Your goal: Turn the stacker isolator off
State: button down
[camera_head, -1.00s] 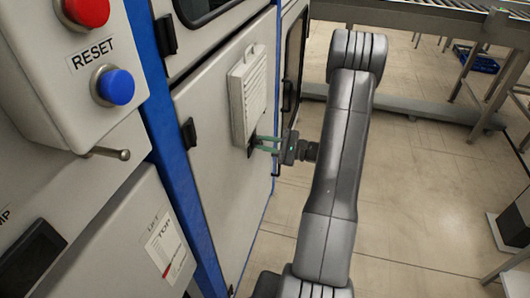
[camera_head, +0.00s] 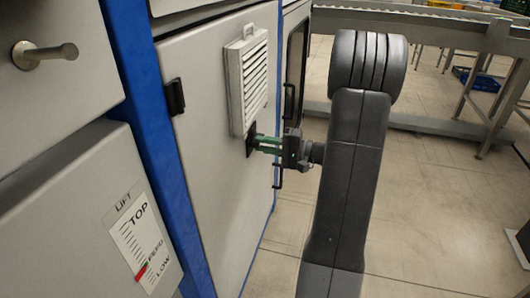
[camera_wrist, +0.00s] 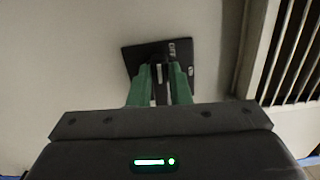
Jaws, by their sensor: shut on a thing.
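The stacker isolator (camera_head: 250,141) is a small dark plate on the grey cabinet door, just below a louvred vent.
The louvred vent (camera_head: 249,80) stands out from the door just above my gripper. A black latch (camera_head: 175,96) and a lift scale plate (camera_head: 139,240) are to the left. A roller conveyor (camera_head: 440,27) runs at the back right.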

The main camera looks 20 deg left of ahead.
jog(key=shift+f+n+b, duration=0.1)
jog(key=shift+n+b, duration=0.2)
dwell(0.4)
jog(key=c, duration=1.3)
grip_release()
jog(key=shift+c, duration=0.2)
jog(key=d+p, duration=0.3)
jog(key=d, duration=1)
jog(key=shift+w+d, duration=0.35)
jog(key=shift+a, duration=0.1)
jog(key=a+b, duration=0.1)
jog(key=a, duration=0.3)
jog(key=a+b, duration=0.1)
jog(key=a, duration=0.4)
jog(key=a+b, duration=0.1)
jog(key=a, duration=0.3)
jog(key=shift+s+a, duration=0.35)
jog(key=shift+s, duration=0.05)
